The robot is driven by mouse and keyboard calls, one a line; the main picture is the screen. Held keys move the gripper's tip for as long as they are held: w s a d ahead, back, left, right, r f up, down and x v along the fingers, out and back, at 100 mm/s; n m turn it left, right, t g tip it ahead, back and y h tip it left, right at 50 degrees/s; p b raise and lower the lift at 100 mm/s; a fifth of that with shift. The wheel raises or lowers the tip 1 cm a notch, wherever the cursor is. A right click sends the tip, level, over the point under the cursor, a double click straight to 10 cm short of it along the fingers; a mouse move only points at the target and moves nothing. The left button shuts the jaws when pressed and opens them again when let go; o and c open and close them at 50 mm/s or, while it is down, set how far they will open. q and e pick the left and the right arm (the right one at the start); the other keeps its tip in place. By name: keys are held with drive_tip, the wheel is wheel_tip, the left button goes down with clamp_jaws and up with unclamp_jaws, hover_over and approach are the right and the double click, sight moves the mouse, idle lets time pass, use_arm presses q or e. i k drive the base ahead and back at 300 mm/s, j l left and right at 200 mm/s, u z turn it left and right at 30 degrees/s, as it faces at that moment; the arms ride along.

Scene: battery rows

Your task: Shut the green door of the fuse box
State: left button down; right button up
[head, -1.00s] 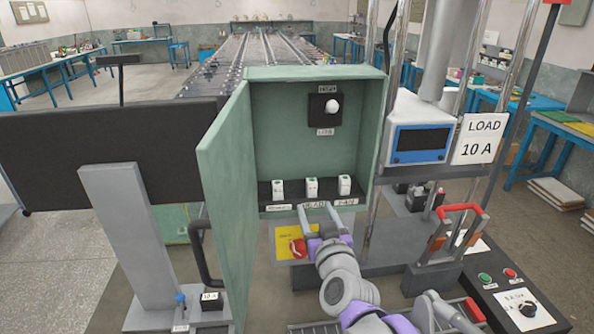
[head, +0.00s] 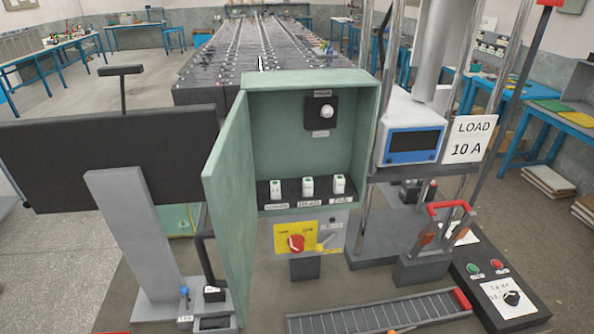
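The green fuse box (head: 360,142) stands open in the middle of the head view, its inside facing me. Its green door (head: 230,205) is hinged on the box's left side and swings out toward me, well clear of the opening. Inside, several white fuse or breaker units (head: 308,187) stand in a row on a dark strip. A round white knob or lamp (head: 327,112) sits on a black plate above them. Neither of my grippers is in the head view, so I cannot tell their state.
Below the box is a yellow panel with a red rotary switch (head: 296,243). A dark screen (head: 100,157) and grey post (head: 135,235) stand left of the door. At right are a load unit (head: 412,145), a red-handled switch (head: 450,210) and a button box (head: 500,285).

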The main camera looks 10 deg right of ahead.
sight(228, 173)
drive_tip(key=k+j+z, duration=0.25)
drive_tip(key=j, duration=0.2)
drive_tip(key=k+j+z, duration=0.25)
drive_tip(key=k+j, duration=0.15)
